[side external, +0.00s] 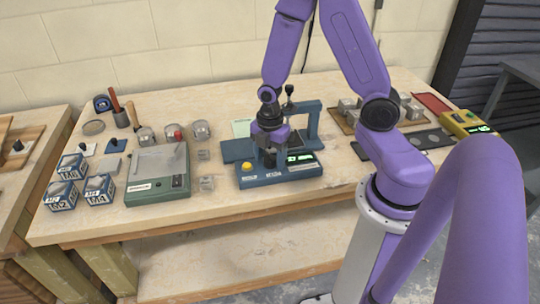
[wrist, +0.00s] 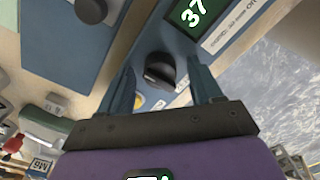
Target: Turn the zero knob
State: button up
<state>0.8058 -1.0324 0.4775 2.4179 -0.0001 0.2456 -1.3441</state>
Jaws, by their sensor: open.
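The black zero knob (wrist: 160,70) sits on the blue instrument's front face, beside its lit green display (wrist: 188,14). In the wrist view my gripper (wrist: 165,76) is open, with one finger on each side of the knob and visible gaps; I cannot tell how deep the fingers reach. In the side view the blue instrument (side external: 252,182) stands mid-bench and my gripper (side external: 270,152) points down over it. The knob is hidden there behind my gripper.
A yellow button (side external: 247,167) is at the instrument's left end. Its blue upright frame (side external: 313,122) stands close behind my gripper. A green scale (side external: 158,190) and several labelled boxes (side external: 98,188) are to the left. A yellow meter (side external: 465,123) is far right.

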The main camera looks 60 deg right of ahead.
jog(key=c, duration=1.1)
jog(key=shift+o, duration=0.2)
jog(key=shift+m, duration=0.3)
jog(key=m, duration=0.4)
jog(key=shift+m, duration=2)
jog(key=o, duration=1.1)
jog(key=shift+c, duration=0.2)
